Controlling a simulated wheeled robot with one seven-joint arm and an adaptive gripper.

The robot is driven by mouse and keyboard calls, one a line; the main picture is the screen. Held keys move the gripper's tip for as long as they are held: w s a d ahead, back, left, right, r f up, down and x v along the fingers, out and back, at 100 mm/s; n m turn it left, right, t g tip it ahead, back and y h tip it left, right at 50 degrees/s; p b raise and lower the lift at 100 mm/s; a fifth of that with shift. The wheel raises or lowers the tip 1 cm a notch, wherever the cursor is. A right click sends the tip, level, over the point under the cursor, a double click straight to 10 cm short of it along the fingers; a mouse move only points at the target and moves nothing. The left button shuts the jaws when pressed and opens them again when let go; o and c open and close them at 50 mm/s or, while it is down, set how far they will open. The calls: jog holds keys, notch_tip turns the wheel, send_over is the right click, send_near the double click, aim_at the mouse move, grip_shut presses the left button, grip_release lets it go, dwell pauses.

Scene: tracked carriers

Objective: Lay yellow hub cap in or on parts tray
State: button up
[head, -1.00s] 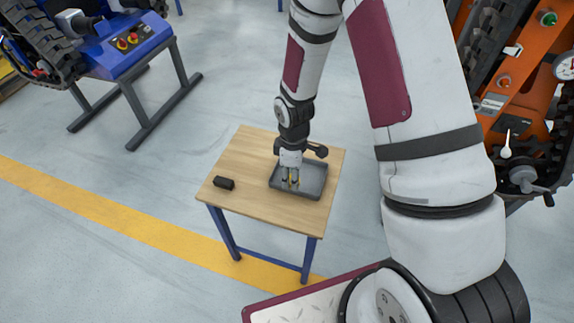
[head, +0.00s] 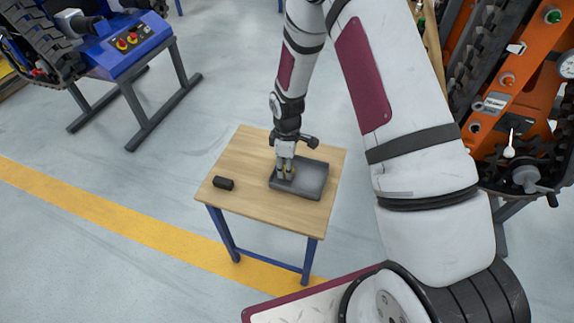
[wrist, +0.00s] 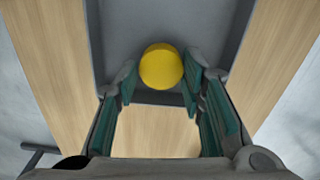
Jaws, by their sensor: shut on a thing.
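The yellow hub cap (wrist: 161,67) is between the fingertips of my gripper (wrist: 156,82) in the wrist view. My gripper is shut on it. In the head view my gripper (head: 285,175) points down over the left part of the grey parts tray (head: 312,181), and only a bit of yellow shows at the fingers. The tray's grey floor (wrist: 135,20) lies behind the cap in the wrist view. I cannot tell whether the cap touches the tray.
The tray sits on a small wooden table (head: 245,162) with blue legs. A black block (head: 223,183) lies near the table's left edge. A blue machine stand (head: 122,55) is at upper left, and an orange machine (head: 520,100) is at right.

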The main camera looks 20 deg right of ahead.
jog(key=o, duration=1.1)
